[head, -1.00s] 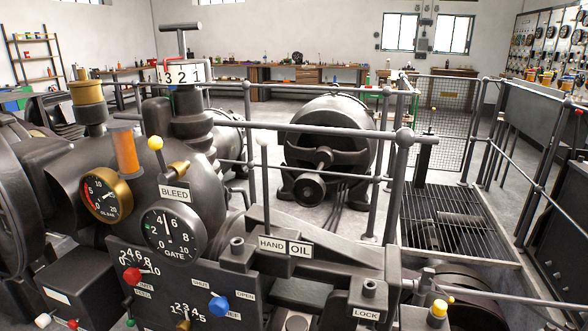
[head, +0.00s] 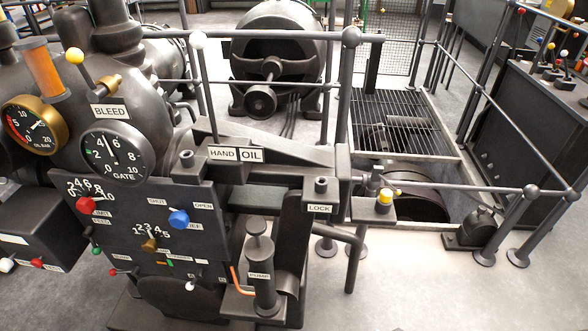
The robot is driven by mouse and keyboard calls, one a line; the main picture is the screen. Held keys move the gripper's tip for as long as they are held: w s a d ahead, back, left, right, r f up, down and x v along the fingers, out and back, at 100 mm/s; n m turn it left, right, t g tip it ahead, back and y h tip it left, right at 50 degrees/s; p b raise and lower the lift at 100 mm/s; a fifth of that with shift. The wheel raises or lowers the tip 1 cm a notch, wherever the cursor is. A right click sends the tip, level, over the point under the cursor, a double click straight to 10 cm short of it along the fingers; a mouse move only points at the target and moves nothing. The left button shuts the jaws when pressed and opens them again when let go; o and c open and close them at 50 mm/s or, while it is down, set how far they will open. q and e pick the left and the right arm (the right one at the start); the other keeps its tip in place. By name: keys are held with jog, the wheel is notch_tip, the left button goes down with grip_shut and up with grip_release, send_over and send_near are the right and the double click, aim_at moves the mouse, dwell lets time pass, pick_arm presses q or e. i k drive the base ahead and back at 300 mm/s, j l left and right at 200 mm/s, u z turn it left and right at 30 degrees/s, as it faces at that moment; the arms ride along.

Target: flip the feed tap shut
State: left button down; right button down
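No tap with a clearly readable feed label shows, so I cannot tell for certain which fitting is the feed tap. The dark control panel (head: 130,225) carries several coloured handles. A red knob (head: 86,204) sits at its upper left beside small labels too blurred to read surely. A blue knob (head: 179,218) sits between SHUT and OPEN labels. A brass handle (head: 149,245) is below it. Small green (head: 96,250), red (head: 113,272) and white (head: 189,286) knobs sit lower. Neither of my grippers is in view.
A yellow-knobbed BLEED lever (head: 75,57) and a GATE gauge (head: 113,152) stand above the panel. A PUMP cylinder (head: 261,270) stands at its right. A yellow-topped fitting (head: 385,197) is near LOCK. Railings (head: 450,185) bound the right; bare floor (head: 450,290) lies in front.

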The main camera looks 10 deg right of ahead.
aim_at(88, 233)
jog(key=k+j+z, duration=0.4)
jog(key=j, duration=0.2)
jog(key=j+z, duration=0.25)
jog(key=j, duration=0.15)
jog(key=k+j+z, duration=0.25)
jog(key=j, duration=0.15)
jog(key=j+z, duration=0.2)
jog(key=j, duration=0.15)
jog(key=k, duration=0.05)
